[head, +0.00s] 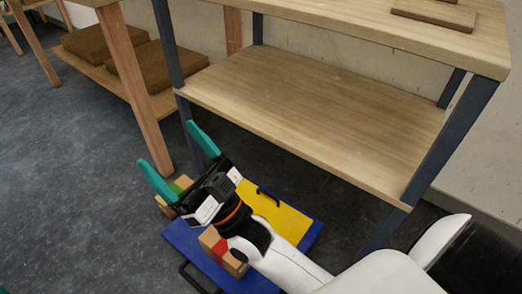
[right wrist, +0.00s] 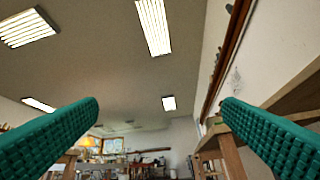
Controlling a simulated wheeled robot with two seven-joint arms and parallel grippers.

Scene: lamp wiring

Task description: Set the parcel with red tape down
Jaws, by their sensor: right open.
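The parcel with red tape (head: 221,249) is a small tan box with a red band. It rests on a blue board (head: 185,238) low at the bottom of the head view, close beside my right wrist, which partly hides the board. My right gripper (head: 168,148) points away toward the upper left, with its two teal fingers spread and nothing between them. In the right wrist view the two fingers (right wrist: 160,125) stand wide apart with only the room behind them. My left gripper does not show.
A similar parcel with green tape (head: 180,186) is partly hidden behind my right gripper. A yellow panel (head: 272,212) lies on the blue board. A wooden shelf unit (head: 310,115) with dark legs stands just beyond, its lower shelf bare. Open floor (head: 70,200) lies left.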

